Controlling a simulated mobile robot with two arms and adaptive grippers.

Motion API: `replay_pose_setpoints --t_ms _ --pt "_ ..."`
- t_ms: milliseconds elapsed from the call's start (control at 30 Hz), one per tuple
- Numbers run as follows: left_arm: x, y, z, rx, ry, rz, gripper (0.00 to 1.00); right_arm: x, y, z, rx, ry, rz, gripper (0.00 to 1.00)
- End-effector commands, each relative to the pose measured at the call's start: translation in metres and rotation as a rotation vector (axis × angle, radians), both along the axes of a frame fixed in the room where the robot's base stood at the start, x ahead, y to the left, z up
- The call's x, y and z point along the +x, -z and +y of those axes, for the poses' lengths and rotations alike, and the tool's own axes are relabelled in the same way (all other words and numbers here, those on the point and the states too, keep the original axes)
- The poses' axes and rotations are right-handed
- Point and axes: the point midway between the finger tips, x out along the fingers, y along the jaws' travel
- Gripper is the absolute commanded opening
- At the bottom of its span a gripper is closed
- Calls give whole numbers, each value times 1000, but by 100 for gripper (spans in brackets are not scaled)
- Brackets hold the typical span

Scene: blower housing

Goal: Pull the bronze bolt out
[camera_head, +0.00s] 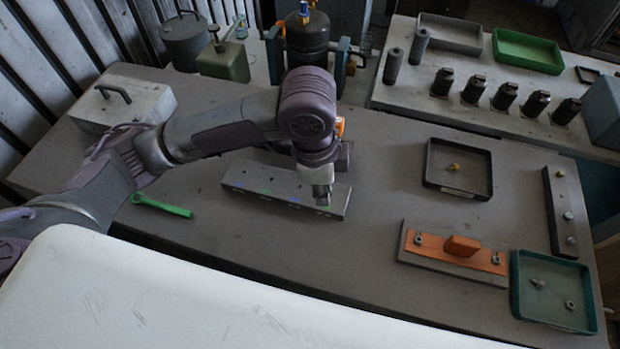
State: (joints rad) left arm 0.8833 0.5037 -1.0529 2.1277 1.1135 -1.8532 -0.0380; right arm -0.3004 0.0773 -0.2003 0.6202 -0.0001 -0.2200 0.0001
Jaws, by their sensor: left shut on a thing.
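My left gripper (322,192) reaches down from above onto the right end of a grey metal block (262,187) on the bench. It is shut on a small bolt-like thing there, mostly hidden by the fingers; its colour cannot be told. The block has small green and blue marks along its top face. A small yellow-bronze bolt (455,168) lies in the black square tray (430,178) to the right. My right gripper is not in view.
A green tool (162,206) lies left of the block. An orange plate with a raised handle (440,250), a teal tray (516,290) with small metal parts and a dark bar (552,205) are at right. A grey case (120,108) stands at left.

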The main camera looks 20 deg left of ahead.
Motion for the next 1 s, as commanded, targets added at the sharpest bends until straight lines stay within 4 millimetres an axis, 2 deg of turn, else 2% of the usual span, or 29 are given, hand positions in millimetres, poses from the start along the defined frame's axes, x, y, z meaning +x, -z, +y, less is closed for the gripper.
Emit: replay_pose_setpoints --t_ms 200,567,1000 --pt "-10 -8 -9 1 0 -1 0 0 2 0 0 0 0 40" --pt "-10 -10 -9 1 -1 0 0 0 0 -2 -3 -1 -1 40" --pt "-10 -44 -9 0 -1 0 0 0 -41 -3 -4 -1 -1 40"
